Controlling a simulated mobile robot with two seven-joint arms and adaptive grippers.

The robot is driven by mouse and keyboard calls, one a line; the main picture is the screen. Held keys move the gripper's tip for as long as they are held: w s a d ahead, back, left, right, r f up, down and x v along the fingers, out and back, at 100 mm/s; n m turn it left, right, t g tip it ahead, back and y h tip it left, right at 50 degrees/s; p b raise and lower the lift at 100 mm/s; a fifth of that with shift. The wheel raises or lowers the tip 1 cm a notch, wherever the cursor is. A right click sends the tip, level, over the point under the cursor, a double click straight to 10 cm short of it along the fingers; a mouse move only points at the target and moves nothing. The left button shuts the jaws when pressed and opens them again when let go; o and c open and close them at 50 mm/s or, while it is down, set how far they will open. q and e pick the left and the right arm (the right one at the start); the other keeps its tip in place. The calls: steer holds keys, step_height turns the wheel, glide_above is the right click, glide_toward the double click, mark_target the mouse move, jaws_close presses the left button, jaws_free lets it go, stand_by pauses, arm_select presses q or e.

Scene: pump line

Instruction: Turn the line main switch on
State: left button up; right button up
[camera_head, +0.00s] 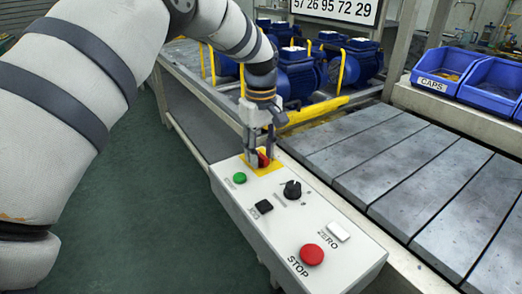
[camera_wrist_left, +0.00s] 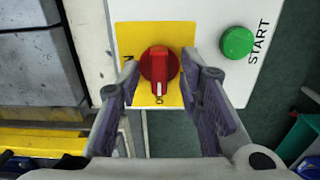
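The main switch is a red rotary knob (camera_wrist_left: 159,67) on a yellow plate (camera_wrist_left: 126,34), at the far end of the white control box (camera_head: 330,232). In the left wrist view its handle stands upright in the picture, its white mark towards an "O" at the plate's lower edge. Another mark at the plate's left is partly hidden. My left gripper (camera_head: 260,150) is over the switch, pointing down. In the left wrist view its fingers (camera_wrist_left: 161,62) are open, one on each side of the knob, with small gaps seeming to show. My right gripper is not in view.
A green START button (camera_wrist_left: 237,42) sits beside the plate. Further along the box are a black knob (camera_head: 292,190), a black switch (camera_head: 264,206), a white ZERO button (camera_head: 338,232) and a red STOP button (camera_head: 312,254). Blue pumps (camera_head: 298,78) stand on the line behind.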

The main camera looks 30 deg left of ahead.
arm_select(q)
jaws_close()
steer(key=shift+m, duration=0.3)
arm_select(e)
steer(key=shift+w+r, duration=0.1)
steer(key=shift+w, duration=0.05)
arm_select(q)
steer(key=m, duration=0.2)
steer(key=shift+r+m+p, duration=0.15)
steer(key=shift+m+p, duration=0.25)
steer(key=m, duration=0.2)
steer(key=shift+m, duration=0.3)
steer(key=m, duration=0.6)
steer(key=shift+p, duration=0.3)
steer(key=m, duration=0.5)
steer(key=shift+m, duration=0.4)
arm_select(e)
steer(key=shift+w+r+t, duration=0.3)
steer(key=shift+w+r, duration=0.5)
